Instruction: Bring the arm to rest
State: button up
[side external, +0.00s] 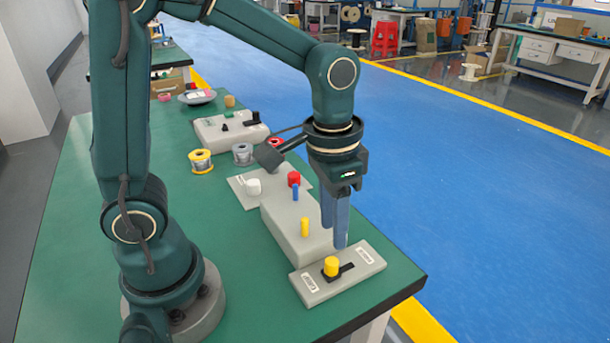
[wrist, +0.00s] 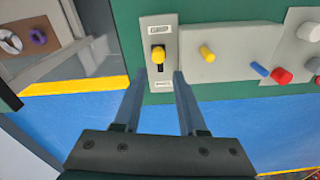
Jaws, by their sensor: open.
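My gripper (side external: 335,222) points down above the right edge of the green bench in the side view. In the wrist view its two blue-grey fingers (wrist: 158,98) are spread apart with nothing between the tips. A grey plate with a yellow knob (side external: 331,266) on a black slot lies just in front of the fingers; the yellow knob also shows in the wrist view (wrist: 158,55). The fingertips appear apart from the knob. A raised grey box (side external: 298,228) with a yellow lever (side external: 304,227) and a blue lever (side external: 295,192) stands beside the gripper.
A grey panel carries a white knob (side external: 253,187) and a red knob (side external: 294,179). Spools (side external: 201,161) and another grey control box (side external: 229,130) sit farther back on the green bench (side external: 190,265). The blue floor (side external: 450,160) to the right is clear.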

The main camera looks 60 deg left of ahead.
jog(key=s+a+r+n+t, duration=0.2)
jog(key=s+a+r+t, duration=0.1)
jog(key=s+r+t, duration=0.2)
jog(key=shift+s+r, duration=0.15)
jog(key=shift+s, duration=1.15)
